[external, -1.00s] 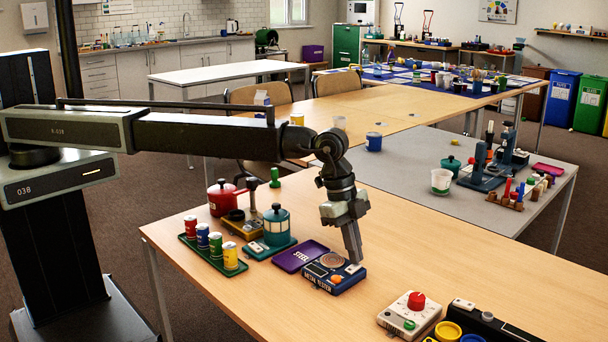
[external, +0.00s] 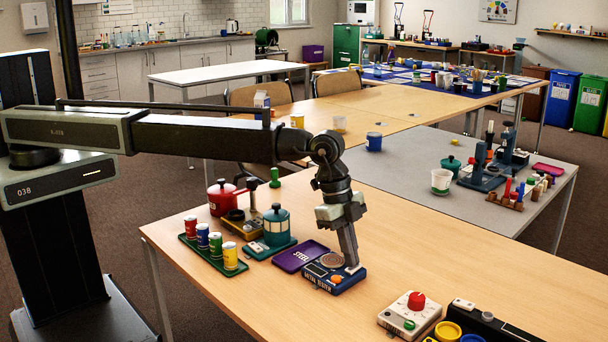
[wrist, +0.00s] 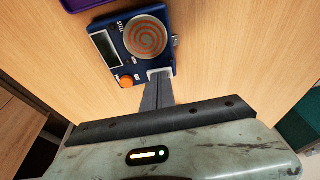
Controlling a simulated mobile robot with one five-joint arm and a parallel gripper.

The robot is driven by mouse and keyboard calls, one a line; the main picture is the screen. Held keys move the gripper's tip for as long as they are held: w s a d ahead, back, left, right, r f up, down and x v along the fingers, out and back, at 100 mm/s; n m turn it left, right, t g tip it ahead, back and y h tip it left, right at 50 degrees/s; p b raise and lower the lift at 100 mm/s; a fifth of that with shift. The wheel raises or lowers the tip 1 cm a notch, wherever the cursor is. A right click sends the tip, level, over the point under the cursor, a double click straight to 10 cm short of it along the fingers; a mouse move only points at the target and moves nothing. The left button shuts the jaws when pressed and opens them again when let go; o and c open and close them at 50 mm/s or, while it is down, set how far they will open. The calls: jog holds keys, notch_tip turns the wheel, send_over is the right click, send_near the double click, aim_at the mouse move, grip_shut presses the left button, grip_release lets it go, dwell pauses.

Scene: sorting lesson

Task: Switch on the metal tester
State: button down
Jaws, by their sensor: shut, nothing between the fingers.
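The metal tester (external: 338,283) is a dark blue box on the wooden table, with a round coiled plate, a small dark display and an orange knob. In the wrist view the metal tester (wrist: 108,62) shows its display at left, the coil plate at top and the orange knob below the display. A white switch sits at its near right corner, partly hidden by my fingers. My gripper (external: 353,267) points down, shut and empty, its tips at that corner. In the wrist view my gripper's (wrist: 157,82) tips meet the white part; I cannot tell whether they press it.
A purple tray marked STEEL (external: 300,257) lies just left of the tester. A teal pot device (external: 276,228) and a green tray of coloured cans (external: 190,240) stand further left. A white box with a red knob (external: 408,312) is at the front right. The table between is clear.

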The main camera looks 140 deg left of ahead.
jog(key=r+p, duration=0.5)
jog(key=shift+d+r, duration=0.25)
jog(key=shift+d, duration=0.05)
jog(key=p+v, duration=0.8)
jog(key=shift+s+r+p, duration=0.25)
jog(key=shift+s+p, duration=0.05)
jog(key=shift+f, duration=0.1)
jog(key=b+x, duration=0.4)
jog(key=a+b+x, duration=0.1)
jog(key=b+x, duration=0.3)
jog(key=x, duration=0.1)
jog(key=s+b+x, duration=0.1)
jog(key=b+x, duration=0.3)
jog(key=b, duration=0.1)
jog(key=shift+w+a+f, duration=0.1)
jog(key=shift+a+f, duration=0.1)
jog(key=shift+f, duration=0.2)
